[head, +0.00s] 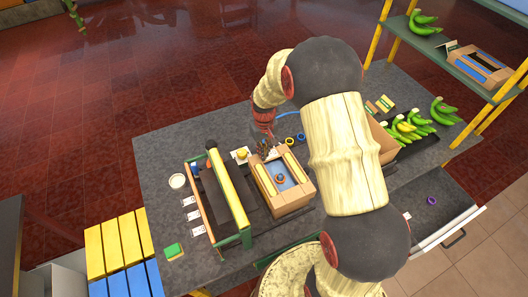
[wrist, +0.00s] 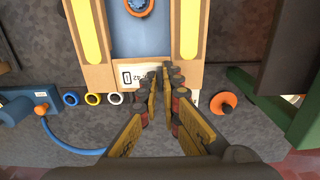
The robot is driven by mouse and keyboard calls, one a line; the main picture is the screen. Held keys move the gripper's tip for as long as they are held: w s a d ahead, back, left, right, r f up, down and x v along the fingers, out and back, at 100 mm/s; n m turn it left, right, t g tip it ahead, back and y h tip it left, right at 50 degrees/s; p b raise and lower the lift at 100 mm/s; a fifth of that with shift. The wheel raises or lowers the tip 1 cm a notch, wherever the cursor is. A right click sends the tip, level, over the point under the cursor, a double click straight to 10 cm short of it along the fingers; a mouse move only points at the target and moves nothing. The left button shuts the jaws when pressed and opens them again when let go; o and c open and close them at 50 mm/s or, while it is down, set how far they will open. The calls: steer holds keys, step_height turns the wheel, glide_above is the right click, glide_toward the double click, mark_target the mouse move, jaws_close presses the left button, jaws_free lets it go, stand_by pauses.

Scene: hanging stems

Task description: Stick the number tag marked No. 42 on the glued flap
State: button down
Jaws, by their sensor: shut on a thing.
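My gripper (wrist: 160,82) is shut on a small white tag (wrist: 137,75) at the near end of an open cardboard box. Its printing is partly hidden by the fingers and looks like 42. The tag lies over or against the box's end flap (wrist: 100,77); I cannot tell whether it touches. The box (head: 301,200) has a blue inside and a yellow strip along each long side. In the head view my gripper (head: 264,148) is at the box's far end, small and partly hidden by my arm. I cannot make out glue on the flap.
Blue, yellow and white rings (wrist: 93,99) and an orange knob-like piece (wrist: 223,103) lie beside the box end. A green-framed rack (head: 231,190) stands left of the box, with several white cards (head: 191,215) beyond it. Green bananas (head: 405,130) lie at right.

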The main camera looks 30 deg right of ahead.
steer(key=shift+f, duration=0.1)
steer(key=c, duration=2)
jaws_free()
steer(key=shift+c, duration=0.2)
steer(key=o, duration=0.5)
steer(key=shift+r+p, duration=2.05)
steer(key=shift+r, duration=1.55)
